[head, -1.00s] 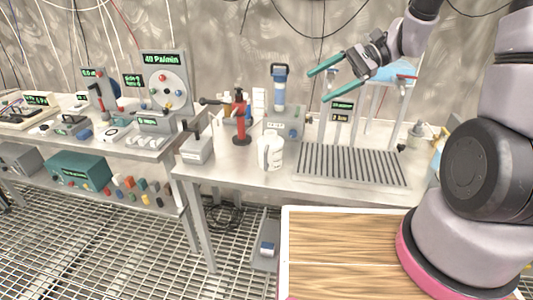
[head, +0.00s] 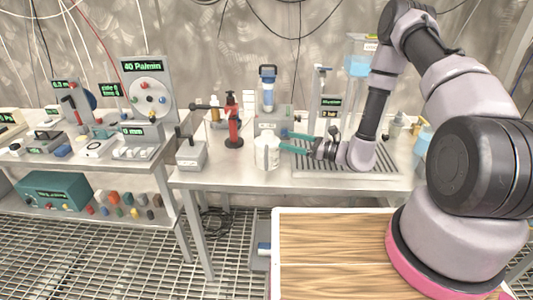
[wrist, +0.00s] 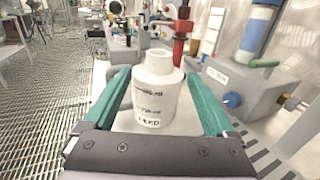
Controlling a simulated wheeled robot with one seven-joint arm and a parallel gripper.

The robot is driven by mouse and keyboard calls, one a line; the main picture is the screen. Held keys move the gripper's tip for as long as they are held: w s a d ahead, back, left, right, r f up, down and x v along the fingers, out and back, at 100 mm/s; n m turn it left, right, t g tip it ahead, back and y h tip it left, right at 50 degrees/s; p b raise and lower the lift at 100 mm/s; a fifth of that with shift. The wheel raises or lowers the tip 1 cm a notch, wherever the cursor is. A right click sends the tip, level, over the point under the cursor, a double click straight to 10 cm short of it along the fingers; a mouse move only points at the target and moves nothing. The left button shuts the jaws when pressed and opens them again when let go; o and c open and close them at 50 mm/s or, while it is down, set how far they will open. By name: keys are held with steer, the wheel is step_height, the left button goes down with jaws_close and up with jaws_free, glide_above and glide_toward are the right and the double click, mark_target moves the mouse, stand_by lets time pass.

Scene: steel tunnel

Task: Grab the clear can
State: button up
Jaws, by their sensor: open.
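The can (head: 267,154) is a whitish jug-like container with a narrower neck and dark printed lettering. It stands upright on the steel table, left of the slatted tray. My gripper (head: 289,142) is at its right side, low over the table, with teal fingers pointing left at it. In the wrist view the can (wrist: 157,103) shows between the two spread fingers of my gripper (wrist: 156,76), with a gap on each side. The gripper is open and holds nothing. How far the fingertips reach past the can's near side is hard to tell.
A grey device with a blue-capped cylinder (head: 267,92) stands just behind the can. A red pump-like tool (head: 233,130) and a grey lever box (head: 191,155) stand to its left. The slatted tray (head: 310,168) lies under my forearm. The table's front edge is close to the can.

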mark_target(273, 135)
steer(key=x, duration=0.9)
steer(key=shift+a+r, duration=0.1)
steer(key=shift+r, duration=0.15)
jaws_close()
